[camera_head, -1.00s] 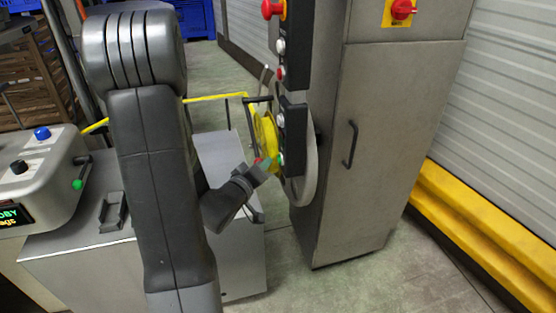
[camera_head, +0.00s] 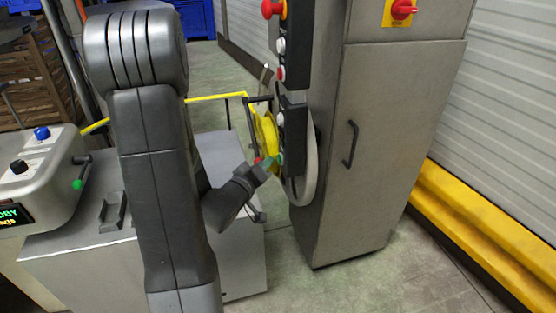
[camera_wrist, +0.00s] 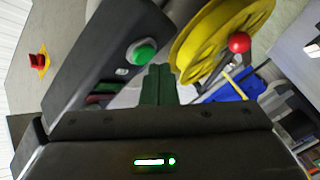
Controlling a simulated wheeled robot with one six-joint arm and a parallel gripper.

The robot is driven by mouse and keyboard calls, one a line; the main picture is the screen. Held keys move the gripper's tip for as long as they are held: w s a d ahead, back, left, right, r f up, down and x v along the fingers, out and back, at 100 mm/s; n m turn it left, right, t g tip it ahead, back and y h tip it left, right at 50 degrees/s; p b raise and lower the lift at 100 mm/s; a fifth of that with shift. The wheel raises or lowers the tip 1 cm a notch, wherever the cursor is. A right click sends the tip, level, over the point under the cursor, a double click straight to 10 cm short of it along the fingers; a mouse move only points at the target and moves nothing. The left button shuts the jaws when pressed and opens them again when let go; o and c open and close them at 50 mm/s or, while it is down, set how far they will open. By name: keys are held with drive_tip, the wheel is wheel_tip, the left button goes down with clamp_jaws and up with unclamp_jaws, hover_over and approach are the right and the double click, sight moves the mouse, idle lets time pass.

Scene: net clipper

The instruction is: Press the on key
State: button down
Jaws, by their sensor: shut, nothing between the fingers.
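A round green button (camera_wrist: 142,53) sits in a pale ring on a dark control box (camera_wrist: 105,62), with a small unreadable mark beside it. It is likely the on key. In the head view the dark control box (camera_head: 294,135) hangs beside a steel cabinet, and the green button is small at its lower end. My gripper (camera_wrist: 158,68) is shut and empty, its green fingertips just right of and below the button in the wrist view. In the head view my gripper (camera_head: 272,164) is close to the box's lower end. I cannot tell whether it touches; the button's face is uncovered.
A yellow reel (camera_wrist: 215,38) and a red ball knob (camera_wrist: 239,42) are right of the fingers. The steel cabinet (camera_head: 380,150) stands right of the box. A machine with blue and black knobs (camera_head: 38,170) is at left.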

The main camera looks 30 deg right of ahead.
drive_tip(key=shift+s+d, duration=0.1)
drive_tip(key=shift+d, duration=0.1)
drive_tip(key=shift+s+d, duration=0.1)
drive_tip(key=shift+d, duration=0.3)
idle(0.6)
drive_tip(key=shift+a, duration=0.1)
drive_tip(key=shift+w+a, duration=0.2)
drive_tip(key=shift+a, duration=0.5)
drive_tip(key=shift+w+a, duration=0.2)
drive_tip(key=shift+a, duration=0.6)
drive_tip(key=shift+w+a, duration=0.2)
drive_tip(key=shift+a, duration=0.65)
drive_tip(key=shift+w+a, duration=0.2)
drive_tip(key=shift+a, duration=0.6)
drive_tip(key=shift+d, duration=0.1)
drive_tip(key=shift+w+a+p, duration=0.25)
drive_tip(key=shift+a+p, duration=0.15)
drive_tip(key=shift+a, duration=0.6)
drive_tip(key=shift+w+a+p, duration=0.2)
drive_tip(key=shift+a+p, duration=0.2)
drive_tip(key=shift+a, duration=0.55)
drive_tip(key=shift+d, duration=0.1)
